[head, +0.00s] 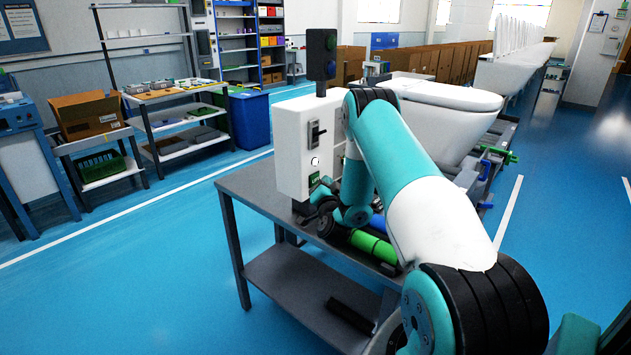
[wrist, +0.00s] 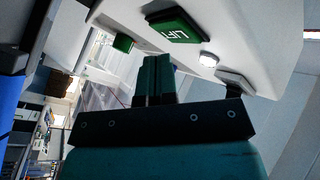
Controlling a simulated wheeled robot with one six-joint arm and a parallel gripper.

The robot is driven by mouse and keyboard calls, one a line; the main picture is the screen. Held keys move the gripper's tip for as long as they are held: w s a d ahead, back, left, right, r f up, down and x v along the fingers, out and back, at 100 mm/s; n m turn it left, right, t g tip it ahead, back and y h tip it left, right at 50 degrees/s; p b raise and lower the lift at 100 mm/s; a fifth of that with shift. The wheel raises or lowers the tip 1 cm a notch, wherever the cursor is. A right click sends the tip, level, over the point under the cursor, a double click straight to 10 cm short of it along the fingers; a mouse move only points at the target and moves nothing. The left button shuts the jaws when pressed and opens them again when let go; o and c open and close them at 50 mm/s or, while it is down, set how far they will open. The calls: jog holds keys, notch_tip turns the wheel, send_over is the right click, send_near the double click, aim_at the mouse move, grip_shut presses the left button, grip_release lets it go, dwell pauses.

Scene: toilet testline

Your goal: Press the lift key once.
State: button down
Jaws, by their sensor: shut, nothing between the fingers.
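A white control box (head: 292,150) stands on a grey table. Low on its face is a green piece marked LIFT (wrist: 180,26), which also shows small in the head view (head: 314,178). A smaller green block (wrist: 122,43) sticks out near the box's lower edge; I cannot tell which green piece is the key itself. My gripper (wrist: 156,60) is shut and empty, its fingertips just short of the box face beside the LIFT piece, with no contact visible. In the head view my gripper (head: 323,187) is by the box's lower part, partly hidden by my arm.
A round white button (wrist: 208,60) sits above the LIFT piece, and a lever switch (head: 315,132) higher up. A dark signal light (head: 321,55) tops the box. A white toilet (head: 440,120) stands behind my arm.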

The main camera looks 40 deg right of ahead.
jog(key=shift+w, duration=0.1)
jog(key=shift+w+p, duration=0.3)
jog(key=shift+p, duration=0.4)
